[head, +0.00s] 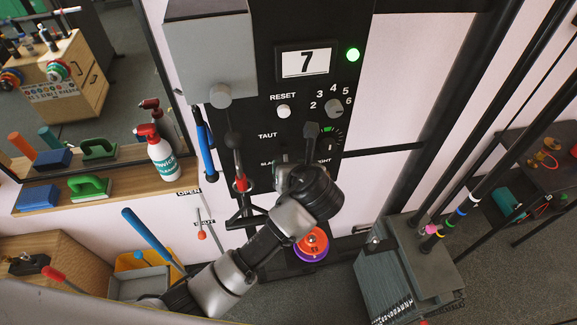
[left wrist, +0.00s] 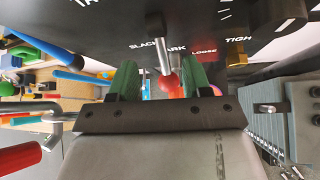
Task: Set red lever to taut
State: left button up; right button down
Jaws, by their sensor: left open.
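In the head view my left gripper (head: 284,174) is close to the panel below the dial. My wrist hides part of the label row there, and I cannot make out the knob. The TAUT label (head: 267,135) is on the panel's left. My right gripper is not in view.
A spray bottle (head: 161,160) stands on the shelf at left. A grey block (head: 410,270) stands at right.

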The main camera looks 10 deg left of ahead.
pick_arm(q)
jog(key=b+v, duration=0.1)
jog(key=v, duration=0.9)
jog(key=shift+b, duration=0.4)
